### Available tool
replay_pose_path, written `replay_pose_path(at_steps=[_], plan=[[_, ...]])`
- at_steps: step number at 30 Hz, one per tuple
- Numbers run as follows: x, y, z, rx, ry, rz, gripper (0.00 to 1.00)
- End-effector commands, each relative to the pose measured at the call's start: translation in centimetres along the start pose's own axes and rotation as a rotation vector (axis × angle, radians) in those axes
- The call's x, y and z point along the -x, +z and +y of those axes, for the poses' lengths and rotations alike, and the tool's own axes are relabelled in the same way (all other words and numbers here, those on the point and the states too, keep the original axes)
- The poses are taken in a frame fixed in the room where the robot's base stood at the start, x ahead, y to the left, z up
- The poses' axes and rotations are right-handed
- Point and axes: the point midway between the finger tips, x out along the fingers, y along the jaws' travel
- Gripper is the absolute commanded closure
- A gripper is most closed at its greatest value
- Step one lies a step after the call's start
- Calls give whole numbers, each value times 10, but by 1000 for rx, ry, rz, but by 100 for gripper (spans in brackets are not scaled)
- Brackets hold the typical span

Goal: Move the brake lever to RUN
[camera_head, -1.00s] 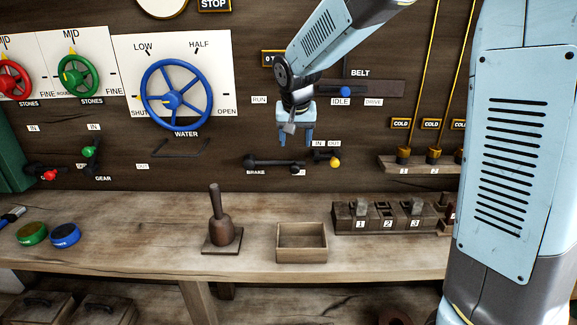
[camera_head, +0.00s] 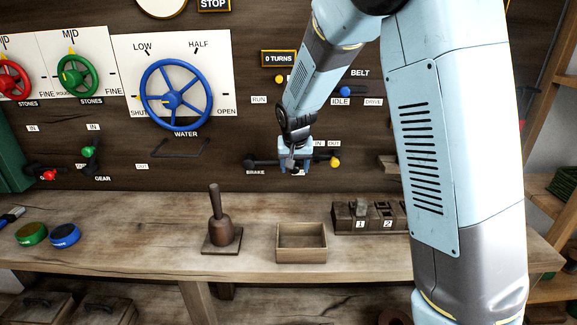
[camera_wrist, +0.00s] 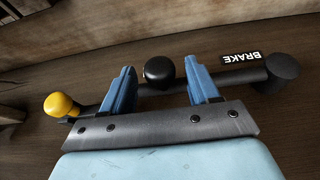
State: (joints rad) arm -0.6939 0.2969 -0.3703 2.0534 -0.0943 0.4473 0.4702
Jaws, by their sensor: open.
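The brake lever (camera_head: 268,162) is a dark bar lying nearly level on the wall. Its round pivot (camera_head: 249,162) is at the left, above the BRAKE label (camera_head: 256,172). My gripper (camera_head: 294,171) is at the lever's right end and hides most of that end. In the wrist view my gripper (camera_wrist: 160,84) is open, with one blue finger on each side of the lever's black knob (camera_wrist: 160,70). I cannot tell whether the fingers touch it. The pivot (camera_wrist: 282,68) shows at the right there. The RUN label (camera_head: 259,99) is on the wall above the pivot.
A yellow-knobbed lever (camera_head: 335,162) is close to the right of my gripper; its knob shows in the wrist view (camera_wrist: 60,104). The blue belt knob (camera_head: 345,91) is above. A wooden box (camera_head: 301,256) and a mallet-like tool (camera_head: 222,235) stand on the bench below.

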Motion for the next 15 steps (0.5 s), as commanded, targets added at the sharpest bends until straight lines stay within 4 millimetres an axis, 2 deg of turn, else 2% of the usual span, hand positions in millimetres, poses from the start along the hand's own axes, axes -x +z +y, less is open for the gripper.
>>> replay_pose_path(at_steps=[5, 15], plan=[[0, 0, 0, 0, 0, 0, 40], [0, 0, -1, 1, 0, 0, 72]])
